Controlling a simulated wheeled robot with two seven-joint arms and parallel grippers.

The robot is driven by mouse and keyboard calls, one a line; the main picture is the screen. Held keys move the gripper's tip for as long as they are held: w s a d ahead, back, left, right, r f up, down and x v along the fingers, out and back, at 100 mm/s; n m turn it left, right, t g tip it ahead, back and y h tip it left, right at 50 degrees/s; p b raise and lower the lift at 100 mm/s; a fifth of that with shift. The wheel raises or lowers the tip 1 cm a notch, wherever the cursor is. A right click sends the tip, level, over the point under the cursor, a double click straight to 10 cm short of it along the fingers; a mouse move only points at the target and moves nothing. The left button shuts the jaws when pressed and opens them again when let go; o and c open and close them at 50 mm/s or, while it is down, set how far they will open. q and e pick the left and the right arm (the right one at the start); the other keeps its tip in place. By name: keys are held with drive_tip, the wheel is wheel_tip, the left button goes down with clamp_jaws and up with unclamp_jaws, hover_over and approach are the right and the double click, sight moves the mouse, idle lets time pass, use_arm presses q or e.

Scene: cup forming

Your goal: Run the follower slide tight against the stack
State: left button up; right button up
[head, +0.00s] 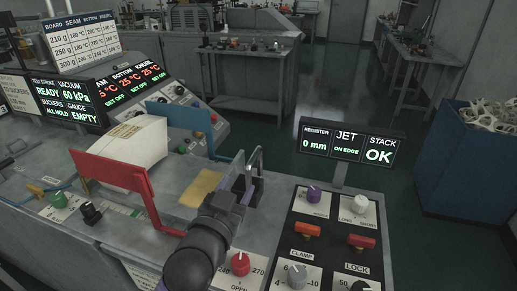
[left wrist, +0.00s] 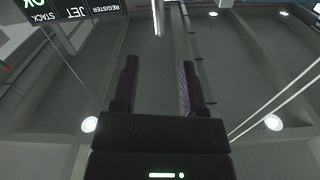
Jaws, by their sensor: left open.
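The stack (head: 130,142) is a block of cream sheets standing on the grey machine bed. A red upright plate (head: 112,172) on a bent red arm stands at its near side. A blue plate (head: 180,117) stands at its far side. I cannot tell for certain which plate is the follower slide, nor whether either touches the stack. My left gripper (head: 248,183) is over the bed, right of the red plate and apart from it. In the left wrist view its two fingers (left wrist: 157,88) are apart with nothing between them. My right gripper is not in view.
A display (head: 350,147) reads register 0 mm, jet on edge, stack OK. Below it a panel carries knobs and red and orange switches (head: 306,230). A yellow pad (head: 201,188) lies on the bed. A blue bin (head: 465,160) stands at right.

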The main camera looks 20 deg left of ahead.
sight(248, 168)
use_arm(q)
drive_tip(key=w+b, duration=0.1)
drive_tip(key=w, duration=0.7)
drive_tip(key=shift+w+d, duration=0.15)
drive_tip(key=shift+w, duration=0.05)
drive_tip(key=shift+w+b, duration=0.3)
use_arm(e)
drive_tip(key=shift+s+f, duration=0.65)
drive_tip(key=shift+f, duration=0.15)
use_arm(q)
clamp_jaws()
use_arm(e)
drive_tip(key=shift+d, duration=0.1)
